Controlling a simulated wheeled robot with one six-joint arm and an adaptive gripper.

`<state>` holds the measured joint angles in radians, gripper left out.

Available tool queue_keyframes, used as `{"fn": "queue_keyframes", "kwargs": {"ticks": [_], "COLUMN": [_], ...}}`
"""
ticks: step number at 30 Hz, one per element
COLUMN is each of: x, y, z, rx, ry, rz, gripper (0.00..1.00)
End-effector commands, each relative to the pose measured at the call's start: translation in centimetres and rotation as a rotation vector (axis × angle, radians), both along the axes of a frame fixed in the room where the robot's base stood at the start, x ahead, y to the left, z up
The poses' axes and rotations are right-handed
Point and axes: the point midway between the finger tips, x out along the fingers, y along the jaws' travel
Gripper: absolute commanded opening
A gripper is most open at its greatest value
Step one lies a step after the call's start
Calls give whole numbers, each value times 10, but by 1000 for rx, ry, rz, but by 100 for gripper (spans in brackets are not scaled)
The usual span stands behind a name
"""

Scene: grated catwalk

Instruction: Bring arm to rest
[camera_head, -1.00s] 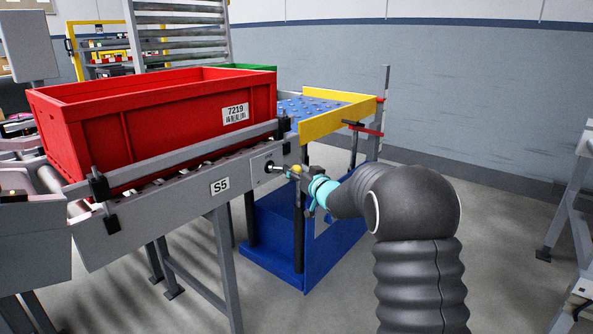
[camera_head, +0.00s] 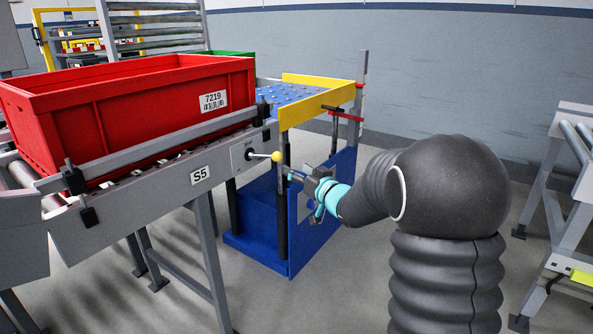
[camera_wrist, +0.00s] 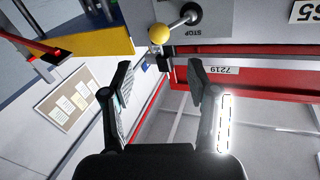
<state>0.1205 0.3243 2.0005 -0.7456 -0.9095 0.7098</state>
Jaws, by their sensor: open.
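My gripper (camera_head: 292,174) is at the end of my dark, sleeved arm, just right of a lever with a yellow ball knob (camera_head: 277,156) on the side of conveyor S5. In the wrist view my gripper (camera_wrist: 160,84) has its two fingers spread with nothing between them. The yellow knob (camera_wrist: 158,34) shows beyond the fingertips there, apart from them, on a metal rod from a plate marked STOP (camera_wrist: 204,18).
A red crate (camera_head: 130,112) labelled 7219 sits on the roller conveyor (camera_head: 165,187). A blue lift cart (camera_head: 308,222) with a yellow-edged top (camera_head: 318,105) stands behind my gripper. Another conveyor frame (camera_head: 545,205) is at the right. Floor between is clear.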

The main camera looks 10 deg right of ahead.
Motion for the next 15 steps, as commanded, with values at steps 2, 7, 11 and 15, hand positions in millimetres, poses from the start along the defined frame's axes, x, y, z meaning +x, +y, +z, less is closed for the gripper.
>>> {"fn": "queue_keyframes", "kwargs": {"ticks": [2,7,11,15], "x": [0,2,6,-13], "y": [0,-4,-26,-62], "z": [0,-8,-41,-97], "rx": [0,-57,-167,-297], "ry": [0,13,120,334], "rz": [0,-20,-116,-246], "gripper": [59,59,59,59]}}
